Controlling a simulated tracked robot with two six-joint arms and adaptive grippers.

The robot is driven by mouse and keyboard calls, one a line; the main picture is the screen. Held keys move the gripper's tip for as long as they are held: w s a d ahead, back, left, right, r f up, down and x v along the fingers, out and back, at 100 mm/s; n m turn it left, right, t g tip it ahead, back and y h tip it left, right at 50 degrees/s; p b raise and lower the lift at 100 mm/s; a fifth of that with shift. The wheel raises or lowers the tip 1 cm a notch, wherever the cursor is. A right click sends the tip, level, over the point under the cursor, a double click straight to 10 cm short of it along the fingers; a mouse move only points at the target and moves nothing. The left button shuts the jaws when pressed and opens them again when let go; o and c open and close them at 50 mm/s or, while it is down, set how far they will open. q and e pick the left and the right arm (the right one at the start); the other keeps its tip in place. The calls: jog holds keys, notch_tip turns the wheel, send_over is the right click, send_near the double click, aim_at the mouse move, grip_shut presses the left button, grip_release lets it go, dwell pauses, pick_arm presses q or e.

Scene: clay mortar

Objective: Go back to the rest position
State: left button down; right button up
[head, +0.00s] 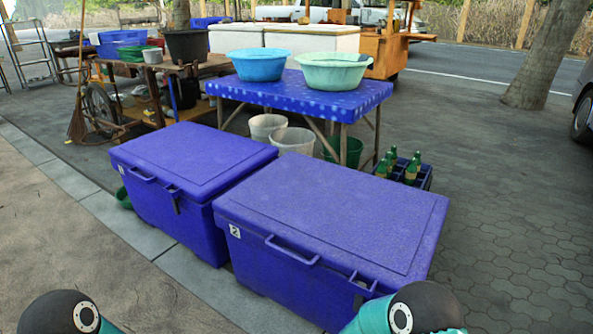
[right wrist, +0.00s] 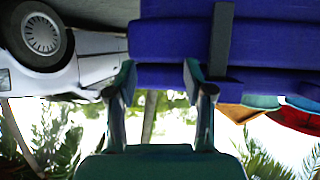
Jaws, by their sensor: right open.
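My right gripper (right wrist: 157,78) shows in the right wrist view with its two fingers apart and nothing between them. Beyond the fingers hangs the upside-down picture of a blue box (right wrist: 270,55) with a dark strap. I cannot tell how far the fingers are from it. In the head view only rounded parts of my two arms show at the bottom edge, one at each side. Neither gripper shows there, and my left gripper is in no view. No clay or mortar is visible.
Two closed blue coolers (head: 190,165) (head: 340,215) stand just ahead. Behind them a blue table (head: 300,97) holds two basins (head: 256,66) (head: 333,72). A crate of green bottles (head: 425,178) stands to its right. Paving on the right (head: 515,220) is clear.

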jog(key=s+d+f+n+g+y, duration=0.2)
jog(key=s+d+f+g+y, duration=0.1)
jog(key=s+f+y, duration=0.45)
jog(key=s+a+f+n+g+y, duration=0.25)
jog(key=s+a, duration=0.25)
jog(key=s, duration=0.4)
jog(key=s+a+f+n+g+y, duration=0.1)
jog(key=s+a+n+g+y, duration=0.15)
jog(key=s+a, duration=0.5)
notch_tip(320, 180, up, 32)
jog(key=s+d+m+g+p, duration=0.1)
jog(key=p, duration=3.1)
jog(key=shift+s+d+p, duration=0.3)
jog(key=shift+s+d, duration=0.05)
jog(key=shift+r, duration=0.1)
